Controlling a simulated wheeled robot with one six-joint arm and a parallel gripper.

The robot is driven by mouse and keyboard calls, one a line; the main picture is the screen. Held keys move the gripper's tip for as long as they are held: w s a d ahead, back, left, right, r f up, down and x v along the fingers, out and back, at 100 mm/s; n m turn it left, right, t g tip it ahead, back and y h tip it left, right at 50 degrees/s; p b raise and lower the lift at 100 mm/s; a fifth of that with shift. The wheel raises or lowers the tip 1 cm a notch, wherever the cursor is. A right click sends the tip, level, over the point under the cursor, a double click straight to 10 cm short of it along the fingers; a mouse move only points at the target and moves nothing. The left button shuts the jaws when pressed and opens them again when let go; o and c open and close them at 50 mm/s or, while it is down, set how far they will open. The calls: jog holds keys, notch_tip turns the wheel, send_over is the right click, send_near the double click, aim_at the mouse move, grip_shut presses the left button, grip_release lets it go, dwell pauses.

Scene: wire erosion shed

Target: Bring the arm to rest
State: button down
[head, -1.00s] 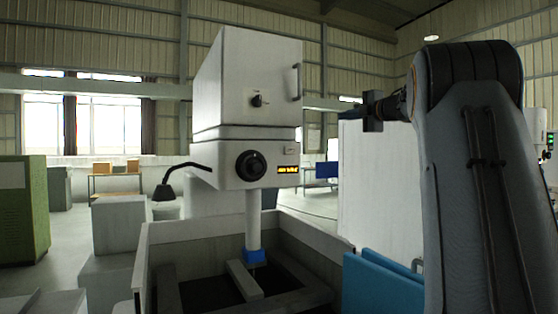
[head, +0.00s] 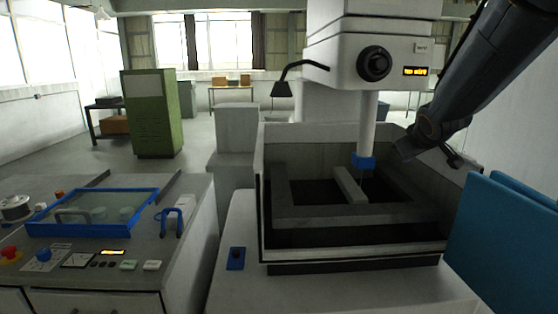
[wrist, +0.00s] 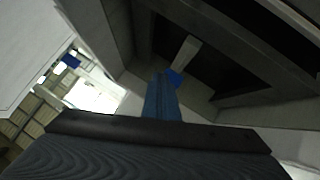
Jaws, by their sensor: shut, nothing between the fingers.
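My arm (head: 480,75) reaches in from the upper right of the head view. It slants down and left, its low end in front of the tank's right wall. In the wrist view my gripper (wrist: 159,82) shows as narrow blue-grey fingers, shut and empty. Beyond the fingertips in that view are the tank's dark inside and the blue collar (wrist: 174,78) of the machine's column; I cannot tell the exact gap. In the head view I cannot make out the fingers clearly.
The erosion machine head (head: 345,60) and its tank (head: 350,256) stand close to the arm. Blue panels (head: 505,235) are at the right. A bench (head: 95,265) with a blue-framed lid (head: 95,230) is at the left. A green cabinet (head: 152,115) stands behind; floor between is clear.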

jog(key=s+a+f+m+g+y, duration=0.1)
jog(key=s+a+f+g, duration=0.2)
jog(key=s, duration=0.7)
jog(key=s+a+f+m+g+b, duration=0.1)
jog(key=s+a+f+g, duration=0.2)
jog(key=s+a+f, duration=0.5)
jog(key=s+a+f+m+g+y+b, duration=0.1)
jog(key=s+a+f+g, duration=0.2)
jog(key=s+a+f, duration=0.3)
jog(key=s+f, duration=0.5)
jog(key=s, duration=0.1)
jog(key=shift+a+f+y, duration=0.15)
jog(key=shift+a+y, duration=0.1)
jog(key=shift+y, duration=0.05)
